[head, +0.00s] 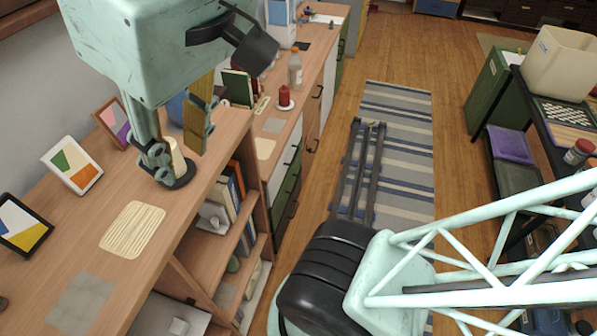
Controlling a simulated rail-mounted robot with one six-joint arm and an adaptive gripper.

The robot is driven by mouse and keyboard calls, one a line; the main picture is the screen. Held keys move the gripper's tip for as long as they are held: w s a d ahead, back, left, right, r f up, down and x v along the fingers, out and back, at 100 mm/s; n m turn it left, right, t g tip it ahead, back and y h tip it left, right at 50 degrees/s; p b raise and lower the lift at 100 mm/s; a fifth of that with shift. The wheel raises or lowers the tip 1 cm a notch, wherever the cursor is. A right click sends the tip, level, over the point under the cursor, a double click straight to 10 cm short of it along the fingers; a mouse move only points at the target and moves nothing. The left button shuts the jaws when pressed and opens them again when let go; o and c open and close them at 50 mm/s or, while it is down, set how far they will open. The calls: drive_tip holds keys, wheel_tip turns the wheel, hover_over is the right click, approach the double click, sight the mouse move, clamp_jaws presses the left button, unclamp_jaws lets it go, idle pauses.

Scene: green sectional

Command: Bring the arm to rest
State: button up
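My gripper (180,150) hangs from a large mint-green housing at the upper left, over the wooden shelf top (90,235). Its two fingers point down and stand apart, with a tan pad showing on the right one. A small cream object on a dark round base (183,180) stands on the shelf top, showing in the gap between and behind the fingers. The left fingertip overlaps it in view; I cannot tell whether they touch. My mint lattice arm link crosses the lower right.
Picture frames (72,165) stand left of my gripper on the shelf top. A red candle (284,96) and a bottle (295,70) stand on the counter beyond. A striped rug (405,150) lies on the floor. A black table with a beige bin (560,62) is at right.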

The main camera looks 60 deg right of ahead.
wheel_tip(320, 180, down, 10)
drive_tip(key=b, duration=0.9)
drive_tip(key=shift+s, duration=0.35)
drive_tip(key=shift+d, duration=0.1)
